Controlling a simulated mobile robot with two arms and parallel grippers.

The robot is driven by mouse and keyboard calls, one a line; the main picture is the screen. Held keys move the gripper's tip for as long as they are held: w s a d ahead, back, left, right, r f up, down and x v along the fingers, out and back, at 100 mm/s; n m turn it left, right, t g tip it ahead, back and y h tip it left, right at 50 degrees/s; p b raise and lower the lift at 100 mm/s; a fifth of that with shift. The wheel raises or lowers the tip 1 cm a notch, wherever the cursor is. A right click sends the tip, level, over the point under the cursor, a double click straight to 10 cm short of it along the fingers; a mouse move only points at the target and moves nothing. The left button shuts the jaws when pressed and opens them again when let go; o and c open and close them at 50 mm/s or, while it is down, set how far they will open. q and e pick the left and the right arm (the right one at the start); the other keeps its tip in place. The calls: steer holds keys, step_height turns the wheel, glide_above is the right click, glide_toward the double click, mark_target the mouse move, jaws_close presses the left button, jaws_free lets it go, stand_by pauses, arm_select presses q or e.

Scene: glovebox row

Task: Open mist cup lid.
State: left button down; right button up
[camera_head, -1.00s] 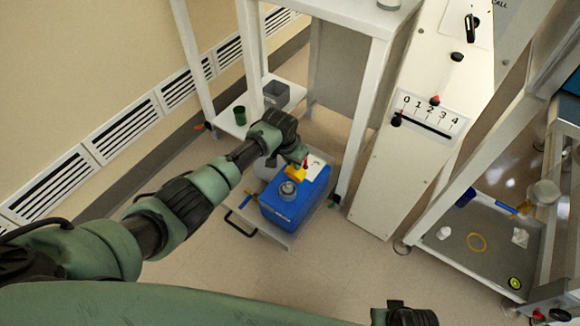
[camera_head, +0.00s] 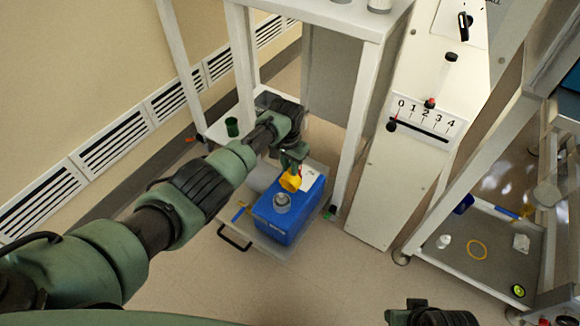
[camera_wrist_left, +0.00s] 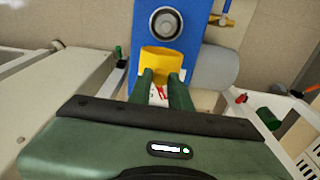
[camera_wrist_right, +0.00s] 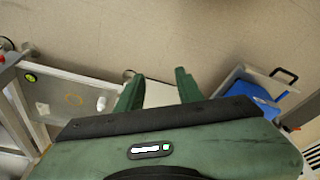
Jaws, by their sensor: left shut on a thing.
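A blue box-shaped unit (camera_head: 290,222) stands on a low white trolley. On its top is a grey round cap (camera_head: 282,201), also seen in the left wrist view (camera_wrist_left: 167,22). A yellow cup-like piece, seemingly the mist cup lid (camera_head: 290,182), is at the far end of the top, beside the cap. My left gripper (camera_wrist_left: 163,78) is shut on this yellow lid (camera_wrist_left: 162,60), which looks tilted. Whether it touches the box is hard to tell. My right gripper (camera_wrist_right: 160,85) is open and empty, away from the box, over the floor.
The trolley (camera_head: 262,245) has a black handle (camera_head: 234,237) at its front left. A white frame leg (camera_head: 352,135) and a white panel with a 0–4 scale (camera_head: 427,120) stand to the right. A green cup (camera_head: 232,127) sits on a shelf behind. Floor in front is clear.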

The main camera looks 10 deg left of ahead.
arm_select(q)
steer(key=c, duration=1.3)
jaws_free()
steer(key=shift+f, duration=0.1)
steer(key=r+p, duration=0.1)
steer(key=r, duration=0.1)
steer(key=r+p, duration=0.1)
steer(key=r, duration=0.1)
steer(key=r+p, duration=0.1)
steer(key=r, duration=0.2)
steer(key=shift+s, duration=0.3)
steer(key=shift+r+p, duration=0.3)
steer(key=shift+r, duration=0.1)
arm_select(e)
step_height(320, 180, down, 12)
steer(key=s, duration=0.1)
steer(key=shift+f+g, duration=0.25)
steer(key=shift+g, duration=0.15)
